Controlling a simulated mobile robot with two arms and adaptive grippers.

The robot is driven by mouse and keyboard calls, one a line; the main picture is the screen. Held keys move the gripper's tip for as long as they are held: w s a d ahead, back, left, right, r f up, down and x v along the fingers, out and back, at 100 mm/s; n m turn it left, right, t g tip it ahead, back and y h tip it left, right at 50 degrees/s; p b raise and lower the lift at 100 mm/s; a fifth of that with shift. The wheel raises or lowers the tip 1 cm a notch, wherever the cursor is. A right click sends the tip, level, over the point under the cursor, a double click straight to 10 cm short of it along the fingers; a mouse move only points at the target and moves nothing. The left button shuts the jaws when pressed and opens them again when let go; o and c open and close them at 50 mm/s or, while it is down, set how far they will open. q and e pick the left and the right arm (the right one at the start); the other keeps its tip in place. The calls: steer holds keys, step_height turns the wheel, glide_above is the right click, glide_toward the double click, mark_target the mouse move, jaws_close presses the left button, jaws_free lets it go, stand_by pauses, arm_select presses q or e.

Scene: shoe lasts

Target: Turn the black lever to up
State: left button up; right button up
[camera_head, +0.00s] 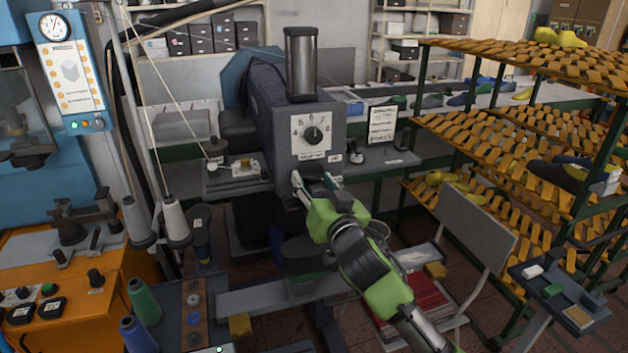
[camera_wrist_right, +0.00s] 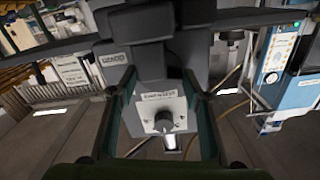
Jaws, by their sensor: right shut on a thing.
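The grey machine (camera_head: 285,112) stands in the middle of the head view, with a white dial panel (camera_head: 298,146) and black knob (camera_head: 313,136) on its front. My right gripper (camera_head: 315,184) is at the machine's front, just below this panel, and hides the lever in the head view. In the right wrist view, its two dark green fingers (camera_wrist_right: 160,82) reach to both sides of a dark piece, the black lever (camera_wrist_right: 152,62), and are shut on it. The lever's exact tilt is hard to tell. My left gripper is not in view.
A rack of orange slatted shelves (camera_head: 470,120) with shoe lasts is on the right. A grey chair-like panel (camera_head: 477,228) stands near my right arm. Thread cones (camera_head: 143,302) and an orange machine (camera_head: 90,290) are on the left. A small tray stand (camera_head: 555,285) is at lower right.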

steer(key=n+p, duration=0.1)
steer(key=n, duration=0.3)
steer(key=shift+n, duration=0.3)
steer(key=n+p, duration=0.1)
steer(key=n, duration=0.3)
steer(key=shift+n+p, duration=0.3)
steer(key=shift+n, duration=0.1)
steer(key=o, duration=1.1)
steer(key=v, duration=1.2)
